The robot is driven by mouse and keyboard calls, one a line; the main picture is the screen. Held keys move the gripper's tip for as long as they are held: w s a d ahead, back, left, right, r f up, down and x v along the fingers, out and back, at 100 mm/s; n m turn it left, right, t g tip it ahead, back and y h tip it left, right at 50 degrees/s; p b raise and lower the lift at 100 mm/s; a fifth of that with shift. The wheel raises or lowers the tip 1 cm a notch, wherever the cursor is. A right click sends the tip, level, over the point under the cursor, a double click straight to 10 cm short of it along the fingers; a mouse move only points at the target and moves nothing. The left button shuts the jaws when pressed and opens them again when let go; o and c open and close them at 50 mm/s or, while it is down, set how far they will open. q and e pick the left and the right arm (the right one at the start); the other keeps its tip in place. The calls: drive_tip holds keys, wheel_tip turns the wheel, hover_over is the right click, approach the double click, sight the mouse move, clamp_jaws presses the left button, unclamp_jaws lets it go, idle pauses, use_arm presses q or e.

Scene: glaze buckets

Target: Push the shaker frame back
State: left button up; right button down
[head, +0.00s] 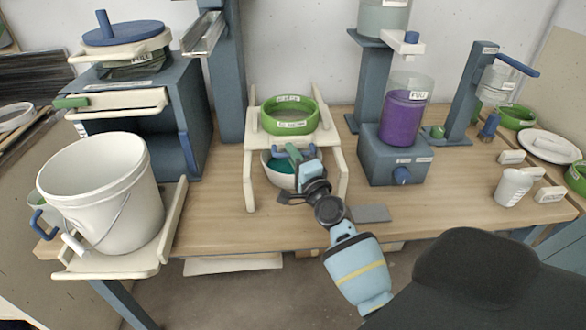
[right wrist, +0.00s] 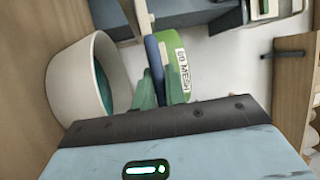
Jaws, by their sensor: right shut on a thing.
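The cream shaker frame (head: 248,172) stands on the wooden bench on several legs. A green sieve ring (head: 289,128) with a label sits on its top, and a blue handle bar (head: 282,150) is at its front. A white bowl (head: 275,178) with teal liquid stands underneath, partly hidden by my right arm. My right gripper (head: 294,156) is at the front of the frame, shut on the blue handle bar. The right wrist view shows the bar (right wrist: 153,55) at the green fingers, beside the sieve ring (right wrist: 170,60) and the bowl (right wrist: 62,85). My left gripper is out of view.
A large white bucket (head: 100,190) stands on a cream platform at left. A purple-filled container (head: 402,122) stands on a grey-blue base at right. A flat grey plate (head: 371,213) lies right of my arm. A white cup (head: 512,187) stands further right. Bare bench shows left of the frame.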

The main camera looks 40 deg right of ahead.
drive_tip(key=shift+w+d, duration=0.3)
drive_tip(key=shift+w, duration=0.2)
drive_tip(key=shift+w+d, duration=0.25)
drive_tip(key=shift+w, duration=0.2)
drive_tip(key=c, duration=1.5)
unclamp_jaws()
drive_tip(key=shift+o, duration=0.2)
drive_tip(key=shift+s, duration=0.1)
drive_tip(key=v, duration=0.7)
drive_tip(key=shift+s, duration=0.3)
drive_tip(key=shift+f, duration=0.1)
